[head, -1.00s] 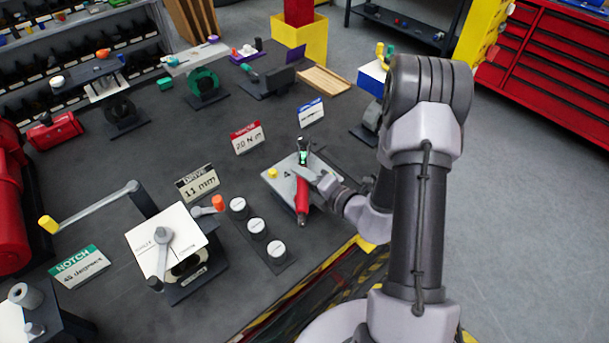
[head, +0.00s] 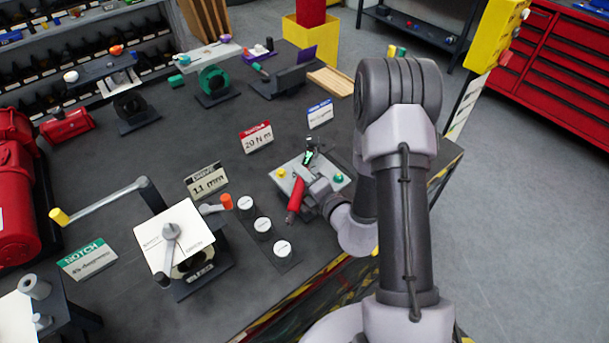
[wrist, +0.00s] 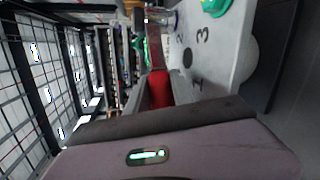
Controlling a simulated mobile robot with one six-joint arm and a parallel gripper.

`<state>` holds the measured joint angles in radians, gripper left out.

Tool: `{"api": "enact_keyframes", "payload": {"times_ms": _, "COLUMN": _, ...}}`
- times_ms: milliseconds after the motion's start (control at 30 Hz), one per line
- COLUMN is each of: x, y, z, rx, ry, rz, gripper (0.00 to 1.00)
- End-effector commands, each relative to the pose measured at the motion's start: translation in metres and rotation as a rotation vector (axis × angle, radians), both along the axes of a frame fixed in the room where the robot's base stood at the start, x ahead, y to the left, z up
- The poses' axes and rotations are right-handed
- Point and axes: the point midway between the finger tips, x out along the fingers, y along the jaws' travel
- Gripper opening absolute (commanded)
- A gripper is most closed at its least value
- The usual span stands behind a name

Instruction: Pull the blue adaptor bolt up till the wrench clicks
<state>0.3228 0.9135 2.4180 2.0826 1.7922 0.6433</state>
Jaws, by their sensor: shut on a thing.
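A torque wrench with a red handle (head: 296,196) lies over a light grey plate (head: 287,184) near the table's front edge. Its dark head (head: 309,157) has a small green lit part. My gripper (head: 304,180) is shut on the wrench. In the wrist view, the red handle (wrist: 159,89) shows just beyond my gripper. A yellow bolt (head: 280,172) is left of the wrench and a teal-green bolt (head: 338,178) is right of it. The plate also shows in the wrist view (wrist: 222,52), with numbers 2 and 3. I cannot make out a blue bolt.
A red "29 N m" card (head: 256,137) and a blue card (head: 320,113) stand behind the plate. Several white-topped round pieces (head: 263,225) stand to its left. A white-faced valve box (head: 150,236) with a crank is farther left.

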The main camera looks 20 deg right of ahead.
Motion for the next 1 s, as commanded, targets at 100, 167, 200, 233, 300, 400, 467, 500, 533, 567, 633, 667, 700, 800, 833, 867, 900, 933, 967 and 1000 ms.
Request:
{"api": "enact_keyframes", "payload": {"times_ms": 100, "x": 0.003, "y": 0.004, "z": 0.002, "rx": 0.001, "ry": -0.002, "rz": -0.028, "gripper": 0.00}}
{"api": "enact_keyframes", "payload": {"times_ms": 167, "x": 0.004, "y": 0.006, "z": 0.002, "rx": 0.001, "ry": -0.002, "rz": -0.045, "gripper": 0.00}}
{"api": "enact_keyframes", "payload": {"times_ms": 200, "x": 0.005, "y": 0.006, "z": 0.002, "rx": 0.001, "ry": -0.002, "rz": -0.057, "gripper": 0.00}}
{"api": "enact_keyframes", "payload": {"times_ms": 233, "x": 0.006, "y": 0.007, "z": 0.002, "rx": 0.001, "ry": -0.003, "rz": -0.065, "gripper": 0.00}}
{"api": "enact_keyframes", "payload": {"times_ms": 300, "x": 0.006, "y": 0.009, "z": 0.002, "rx": 0.000, "ry": -0.002, "rz": -0.084, "gripper": 0.00}}
{"api": "enact_keyframes", "payload": {"times_ms": 400, "x": 0.009, "y": 0.011, "z": 0.002, "rx": 0.001, "ry": -0.001, "rz": -0.111, "gripper": 0.00}}
{"api": "enact_keyframes", "payload": {"times_ms": 467, "x": 0.010, "y": 0.013, "z": 0.003, "rx": 0.001, "ry": -0.001, "rz": -0.127, "gripper": 0.00}}
{"api": "enact_keyframes", "payload": {"times_ms": 500, "x": 0.011, "y": 0.014, "z": 0.003, "rx": 0.001, "ry": -0.001, "rz": -0.138, "gripper": 0.00}}
{"api": "enact_keyframes", "payload": {"times_ms": 533, "x": 0.011, "y": 0.015, "z": 0.002, "rx": 0.001, "ry": -0.001, "rz": -0.145, "gripper": 0.00}}
{"api": "enact_keyframes", "payload": {"times_ms": 567, "x": 0.012, "y": 0.015, "z": 0.002, "rx": 0.001, "ry": -0.001, "rz": -0.153, "gripper": 0.00}}
{"api": "enact_keyframes", "payload": {"times_ms": 633, "x": 0.012, "y": 0.017, "z": 0.002, "rx": 0.001, "ry": -0.002, "rz": -0.167, "gripper": 0.00}}
{"api": "enact_keyframes", "payload": {"times_ms": 667, "x": 0.013, "y": 0.017, "z": 0.002, "rx": 0.001, "ry": -0.002, "rz": -0.172, "gripper": 0.00}}
{"api": "enact_keyframes", "payload": {"times_ms": 700, "x": 0.013, "y": 0.017, "z": 0.002, "rx": 0.001, "ry": -0.002, "rz": -0.176, "gripper": 0.00}}
{"api": "enact_keyframes", "payload": {"times_ms": 800, "x": 0.013, "y": 0.017, "z": 0.001, "rx": 0.000, "ry": -0.003, "rz": -0.181, "gripper": 0.00}}
{"api": "enact_keyframes", "payload": {"times_ms": 833, "x": 0.013, "y": 0.017, "z": 0.001, "rx": 0.000, "ry": -0.003, "rz": -0.181, "gripper": 0.00}}
{"api": "enact_keyframes", "payload": {"times_ms": 867, "x": 0.013, "y": 0.017, "z": 0.001, "rx": 0.000, "ry": -0.003, "rz": -0.181, "gripper": 0.00}}
{"api": "enact_keyframes", "payload": {"times_ms": 900, "x": 0.013, "y": 0.017, "z": 0.001, "rx": 0.000, "ry": -0.003, "rz": -0.181, "gripper": 0.00}}
{"api": "enact_keyframes", "payload": {"times_ms": 933, "x": 0.013, "y": 0.017, "z": 0.001, "rx": 0.001, "ry": -0.003, "rz": -0.181, "gripper": 0.00}}
{"api": "enact_keyframes", "payload": {"times_ms": 967, "x": 0.013, "y": 0.017, "z": 0.001, "rx": 0.001, "ry": -0.003, "rz": -0.181, "gripper": 0.00}}
{"api": "enact_keyframes", "payload": {"times_ms": 1000, "x": 0.013, "y": 0.017, "z": 0.001, "rx": 0.000, "ry": -0.003, "rz": -0.181, "gripper": 0.00}}
